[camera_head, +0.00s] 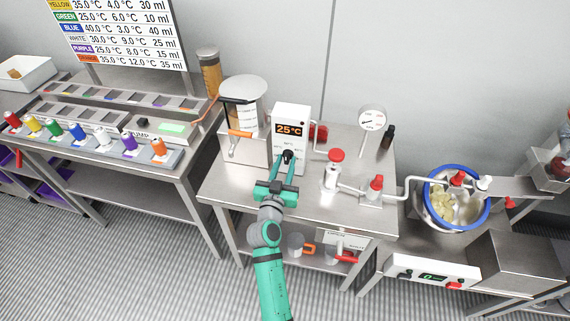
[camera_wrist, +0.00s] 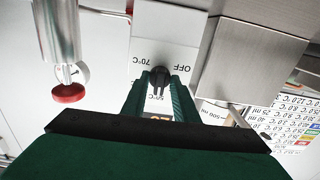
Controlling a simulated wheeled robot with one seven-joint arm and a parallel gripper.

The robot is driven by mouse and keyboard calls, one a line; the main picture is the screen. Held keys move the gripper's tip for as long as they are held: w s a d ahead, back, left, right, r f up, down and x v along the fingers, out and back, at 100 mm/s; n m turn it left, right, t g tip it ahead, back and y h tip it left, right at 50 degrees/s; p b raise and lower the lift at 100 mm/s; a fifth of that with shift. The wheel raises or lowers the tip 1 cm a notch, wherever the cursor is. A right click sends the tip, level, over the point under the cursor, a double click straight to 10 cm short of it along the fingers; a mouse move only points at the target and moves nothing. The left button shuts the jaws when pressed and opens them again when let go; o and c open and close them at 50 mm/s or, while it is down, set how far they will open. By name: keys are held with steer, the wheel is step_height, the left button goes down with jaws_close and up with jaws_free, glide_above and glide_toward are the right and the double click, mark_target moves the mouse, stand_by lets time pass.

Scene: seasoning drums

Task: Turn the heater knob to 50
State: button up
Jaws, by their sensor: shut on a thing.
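The heater is a white upright box (camera_head: 291,118) on the middle steel table, with a display (camera_head: 289,130) reading 25°C in orange. Its black knob (camera_wrist: 160,77) is on the front panel, between labels "70°C" (camera_wrist: 143,63) and "OFF" (camera_wrist: 182,67) in the wrist view. A partly covered label below the knob seems to read 50°C. My gripper (camera_head: 287,158) reaches the lower front of the heater. In the wrist view, its two green fingers (camera_wrist: 161,90) are shut on the knob, one on each side. I cannot tell which label the knob points to.
A steel and glass vessel (camera_head: 243,105) stands left of the heater. Right of it are red-capped valves on piping (camera_head: 332,176) and a round gauge (camera_head: 371,120). A blue-rimmed bowl (camera_head: 466,224) is farther right. The table's front edge (camera_head: 300,222) lies below my gripper.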

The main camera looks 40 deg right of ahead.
steer(key=shift+w+r, duration=0.1)
steer(key=shift+r, duration=0.05)
stand_by(0.3)
steer(key=o, duration=0.7)
steer(key=v, duration=1.1)
steer(key=shift+d, duration=0.1)
